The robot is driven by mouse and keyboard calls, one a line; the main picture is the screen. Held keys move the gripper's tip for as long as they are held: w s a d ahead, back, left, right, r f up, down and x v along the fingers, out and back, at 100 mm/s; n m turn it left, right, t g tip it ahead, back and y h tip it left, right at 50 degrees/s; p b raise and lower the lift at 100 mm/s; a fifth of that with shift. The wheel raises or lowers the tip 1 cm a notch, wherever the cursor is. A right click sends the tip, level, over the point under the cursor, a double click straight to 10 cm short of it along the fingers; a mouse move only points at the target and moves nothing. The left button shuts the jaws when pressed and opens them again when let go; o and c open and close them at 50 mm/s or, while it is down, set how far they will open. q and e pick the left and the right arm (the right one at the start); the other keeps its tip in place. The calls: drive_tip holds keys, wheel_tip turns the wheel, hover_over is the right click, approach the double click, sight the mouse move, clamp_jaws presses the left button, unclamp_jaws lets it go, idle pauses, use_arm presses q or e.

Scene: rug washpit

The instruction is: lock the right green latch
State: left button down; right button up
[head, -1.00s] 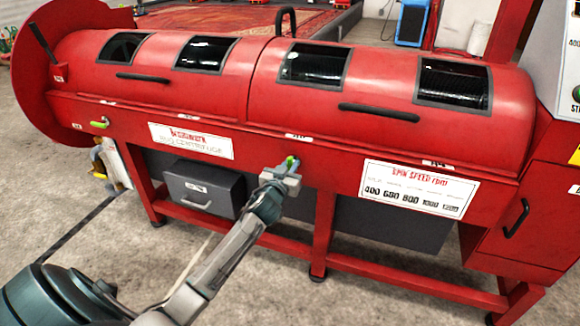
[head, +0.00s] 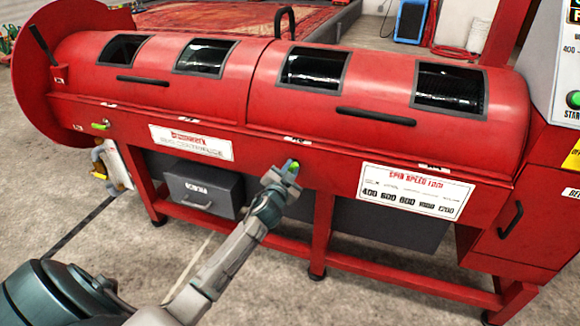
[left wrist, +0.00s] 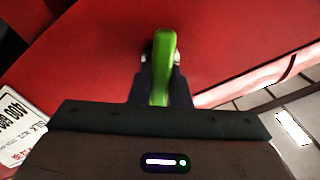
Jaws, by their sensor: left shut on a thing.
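The right green latch (head: 293,167) is on the front of the red centrifuge, below the seam between its two lid halves. My left gripper (head: 285,169) is shut on this latch. In the left wrist view the green latch handle (left wrist: 162,65) stands upright in the picture between the dark fingers (left wrist: 160,92), against the red panel; the fingers hide part of it. The left green latch (head: 101,126) lies roughly horizontal near the left end of the centrifuge. My right gripper is not in view.
The red centrifuge (head: 210,110) has black lid handles (head: 376,115) above the latches. A white spin speed sign (head: 415,190) is right of my gripper, and a grey drawer box (head: 203,187) is below left. Red legs (head: 323,225) stand on the concrete floor.

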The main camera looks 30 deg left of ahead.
use_arm(q)
drive_tip(key=m+p, duration=0.1)
drive_tip(key=m, duration=0.4)
drive_tip(key=shift+d+f+m+p, duration=0.15)
drive_tip(key=shift+m+p, duration=0.15)
drive_tip(key=shift+p, duration=0.1)
drive_tip(key=m, duration=0.3)
drive_tip(key=m+p, duration=0.1)
drive_tip(key=m, duration=0.1)
drive_tip(key=shift+f, duration=0.25)
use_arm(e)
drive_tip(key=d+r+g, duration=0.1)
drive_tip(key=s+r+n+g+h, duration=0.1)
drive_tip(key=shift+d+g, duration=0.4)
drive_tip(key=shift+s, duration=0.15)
use_arm(q)
drive_tip(key=c, duration=1.4)
unclamp_jaws()
drive_tip(key=shift+o, duration=0.2)
